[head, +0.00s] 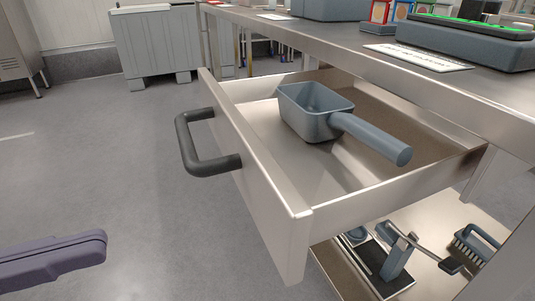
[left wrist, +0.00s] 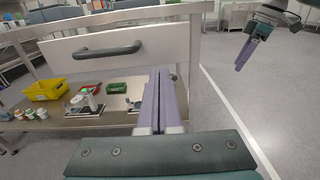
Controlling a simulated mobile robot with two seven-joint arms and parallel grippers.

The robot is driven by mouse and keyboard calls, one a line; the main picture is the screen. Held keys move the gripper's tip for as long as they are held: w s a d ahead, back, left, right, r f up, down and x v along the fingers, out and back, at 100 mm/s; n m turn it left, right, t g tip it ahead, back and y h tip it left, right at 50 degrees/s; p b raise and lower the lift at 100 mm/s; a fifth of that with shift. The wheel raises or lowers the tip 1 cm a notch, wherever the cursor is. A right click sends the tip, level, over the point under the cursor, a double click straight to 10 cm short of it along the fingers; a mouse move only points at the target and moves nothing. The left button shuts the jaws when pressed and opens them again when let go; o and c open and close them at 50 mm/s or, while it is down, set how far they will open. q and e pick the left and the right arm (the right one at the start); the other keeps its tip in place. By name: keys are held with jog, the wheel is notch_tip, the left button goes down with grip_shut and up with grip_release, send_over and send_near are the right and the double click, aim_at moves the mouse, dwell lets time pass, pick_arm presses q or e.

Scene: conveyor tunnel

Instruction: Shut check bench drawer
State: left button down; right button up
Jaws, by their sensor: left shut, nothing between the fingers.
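The bench drawer (head: 262,175) stands pulled out from under the steel bench top. Its dark bar handle (head: 190,148) is on the front panel. A blue-grey scoop (head: 312,110) lies inside, its handle reaching toward the right side wall. My left gripper (head: 98,247) is at the lower left, purple-fingered, shut, empty and apart from the drawer front. In the left wrist view the shut fingers (left wrist: 160,78) point toward the drawer front (left wrist: 150,42), right of the handle (left wrist: 107,51). My right gripper (left wrist: 243,54) shows small at the upper right there; its finger opening is unclear.
The lower shelf (head: 340,277) under the drawer holds a stamp-like tool (head: 398,258) and a brush (head: 472,245). In the left wrist view a yellow bin (left wrist: 46,90) stands on that shelf. Open grey floor (head: 110,170) lies left of the drawer. A grey cabinet (head: 157,48) stands behind.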

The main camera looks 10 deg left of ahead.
pick_arm(q)
jog(key=x, duration=1.2)
jog(key=shift+w+d, duration=0.1)
jog(key=shift+d, duration=0.05)
pick_arm(e)
jog(key=shift+d+r, duration=0.1)
pick_arm(q)
jog(key=b, duration=0.3)
send_near(396, 170)
jog(key=w+d, duration=0.1)
jog(key=w+d+r, duration=0.1)
jog(key=d, duration=0.1)
jog(key=d+r, duration=0.1)
jog(key=shift+w+d, duration=0.25)
jog(key=shift+w, duration=0.15)
jog(key=b+x, duration=0.1)
jog(key=x, duration=0.3)
jog(key=shift+w+d+r, duration=0.1)
jog(key=shift+w+d, duration=0.1)
jog(key=shift+d, duration=0.2)
pick_arm(e)
jog(key=f, duration=0.3)
jog(key=w+d+f, duration=0.1)
jog(key=shift+f, duration=0.4)
pick_arm(q)
jog(key=shift+b, duration=0.3)
